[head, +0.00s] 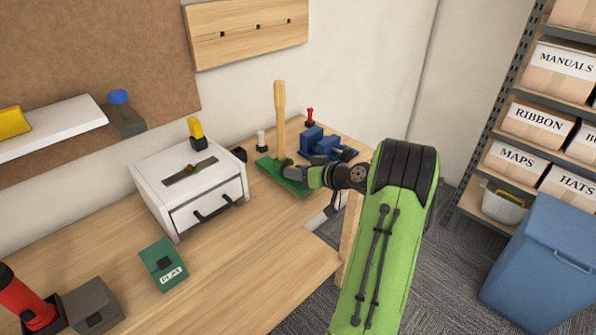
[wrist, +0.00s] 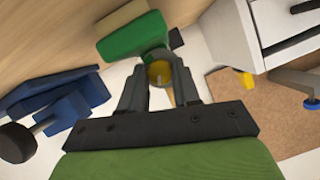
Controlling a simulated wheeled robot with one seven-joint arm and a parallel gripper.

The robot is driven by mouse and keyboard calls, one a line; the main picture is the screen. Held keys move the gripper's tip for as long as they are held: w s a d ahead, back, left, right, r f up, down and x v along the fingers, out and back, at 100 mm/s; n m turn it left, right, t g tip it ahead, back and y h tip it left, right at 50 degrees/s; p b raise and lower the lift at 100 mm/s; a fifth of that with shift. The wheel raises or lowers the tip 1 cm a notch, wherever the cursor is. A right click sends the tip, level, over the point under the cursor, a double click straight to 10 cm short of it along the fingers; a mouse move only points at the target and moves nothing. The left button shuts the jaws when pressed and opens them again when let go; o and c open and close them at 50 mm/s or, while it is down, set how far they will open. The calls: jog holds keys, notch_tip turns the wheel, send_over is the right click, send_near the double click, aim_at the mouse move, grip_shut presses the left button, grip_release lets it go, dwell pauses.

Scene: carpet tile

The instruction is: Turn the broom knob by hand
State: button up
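The broom knob seems to be the tall wooden handle (head: 280,115) standing upright on a green base (head: 268,179) at the back of the workbench. My gripper (head: 288,174) is low down at the foot of this handle, reaching in from the right. In the wrist view, my gripper (wrist: 160,75) has one finger on each side of a round yellowish part of the handle (wrist: 160,73), which fills the gap between the fingertips. The green base (wrist: 135,36) lies just past them. The fingers hide part of the handle's foot.
A blue vise-like block (head: 320,143) stands close behind and right of my gripper. The front of the workbench (head: 240,265) is mostly clear.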

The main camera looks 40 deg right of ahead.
jog(key=o, duration=0.4)
jog(key=shift+o, duration=0.2)
jog(key=p+v, duration=0.2)
jog(key=v, duration=1.3)
jog(key=shift+s, duration=0.45)
jog(key=shift+d, duration=0.15)
